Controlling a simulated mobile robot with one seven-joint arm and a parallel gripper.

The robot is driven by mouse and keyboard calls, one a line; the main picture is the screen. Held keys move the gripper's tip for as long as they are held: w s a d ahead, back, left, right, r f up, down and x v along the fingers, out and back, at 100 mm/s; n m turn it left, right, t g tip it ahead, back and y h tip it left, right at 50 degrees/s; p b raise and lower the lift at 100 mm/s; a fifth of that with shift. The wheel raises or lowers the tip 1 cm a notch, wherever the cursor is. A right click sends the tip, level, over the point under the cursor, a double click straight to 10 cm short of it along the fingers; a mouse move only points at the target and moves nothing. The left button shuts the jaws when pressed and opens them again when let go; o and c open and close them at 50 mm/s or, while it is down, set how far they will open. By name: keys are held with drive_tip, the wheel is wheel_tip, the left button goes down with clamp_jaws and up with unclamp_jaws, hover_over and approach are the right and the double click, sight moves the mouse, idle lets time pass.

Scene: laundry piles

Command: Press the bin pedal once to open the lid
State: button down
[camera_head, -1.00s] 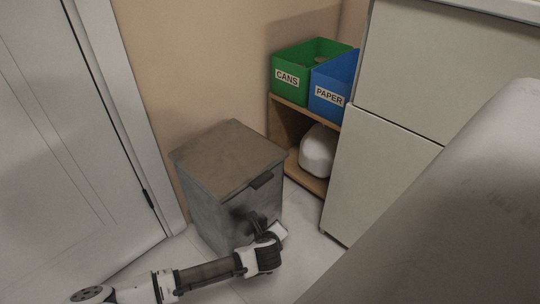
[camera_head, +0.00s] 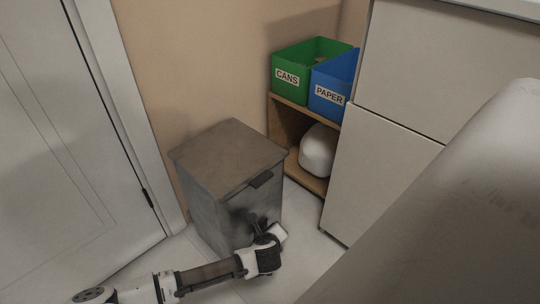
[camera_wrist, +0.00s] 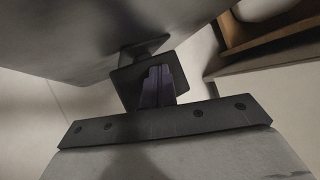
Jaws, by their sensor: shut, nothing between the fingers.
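A grey bin (camera_head: 215,195) with a brown-grey flat lid (camera_head: 228,158) stands on the floor against the wall. The lid is down, with a dark tab at its front edge. The pedal (camera_wrist: 122,82) is a dark plate low on the bin's front; in the head view my arm mostly hides it. My gripper (camera_head: 260,222) is at the bin's lower front. In the wrist view my gripper (camera_wrist: 158,72) is shut and empty, its fingertips over the pedal plate. I cannot tell whether they touch it.
A white door (camera_head: 70,150) is on the left. A wooden shelf (camera_head: 290,101) at the back right holds a green CANS box (camera_head: 290,88), a blue PAPER box (camera_head: 325,105) and a white rounded object (camera_head: 318,150) below. A pale cabinet (camera_head: 380,180) stands right.

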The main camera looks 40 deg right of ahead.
drive_tip(key=shift+a+f+b, duration=0.2)
drive_tip(key=shift+f+b, duration=0.85)
drive_tip(key=shift+f, duration=0.85)
idle(0.9)
idle(0.5)
drive_tip(key=shift+s+d+r+p, duration=0.2)
drive_tip(key=shift+s+r+p, duration=0.25)
drive_tip(key=shift+r+p, duration=0.15)
drive_tip(key=shift+s+d+r+p, duration=0.2)
drive_tip(key=shift+s+r+p, duration=0.25)
drive_tip(key=shift+p, duration=0.25)
drive_tip(key=shift+r, duration=0.1)
drive_tip(key=shift+r, duration=0.1)
drive_tip(key=r+p, duration=0.6)
drive_tip(key=shift+w+r, duration=0.15)
drive_tip(key=shift+w, duration=0.05)
